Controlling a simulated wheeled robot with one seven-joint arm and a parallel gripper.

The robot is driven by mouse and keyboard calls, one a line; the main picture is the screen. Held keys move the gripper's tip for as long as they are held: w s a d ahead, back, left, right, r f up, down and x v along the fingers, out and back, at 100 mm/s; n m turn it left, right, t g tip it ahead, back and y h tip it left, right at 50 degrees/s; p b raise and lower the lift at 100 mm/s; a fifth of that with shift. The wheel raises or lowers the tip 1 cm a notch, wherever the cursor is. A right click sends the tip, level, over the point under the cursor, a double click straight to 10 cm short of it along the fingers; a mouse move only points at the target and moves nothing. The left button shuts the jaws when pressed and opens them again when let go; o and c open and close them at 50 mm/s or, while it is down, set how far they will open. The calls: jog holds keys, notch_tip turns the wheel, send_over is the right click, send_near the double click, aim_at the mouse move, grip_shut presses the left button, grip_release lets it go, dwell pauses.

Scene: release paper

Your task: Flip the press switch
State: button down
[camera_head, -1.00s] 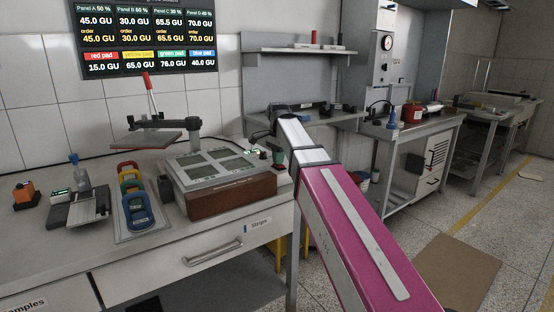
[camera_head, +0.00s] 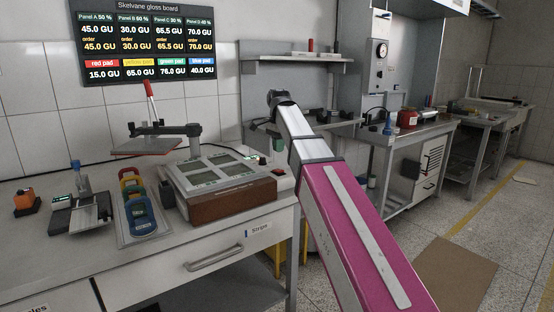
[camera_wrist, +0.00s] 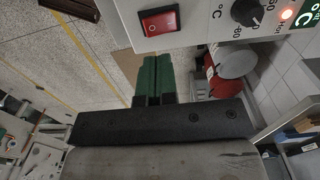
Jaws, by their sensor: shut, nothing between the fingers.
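In the wrist view, a red rocker switch (camera_wrist: 158,22) sits on a white panel (camera_wrist: 200,15) at the top edge. A black knob with °C markings is to its right. My gripper (camera_wrist: 155,62) has green fingers pressed side by side, with nothing between them. The fingertips appear just below the panel in the picture, below the switch, with a visible gap to it.
A red-and-white container (camera_wrist: 222,75) shows right of my fingers in the wrist view. In the head view, the near table (camera_head: 130,275) holds a red-levered stand (camera_head: 150,140), several coloured pads and a four-panel box (camera_head: 235,205). Open floor (camera_head: 455,215) lies at right.

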notch_tip(320, 180, up, 7)
dwell(0.3)
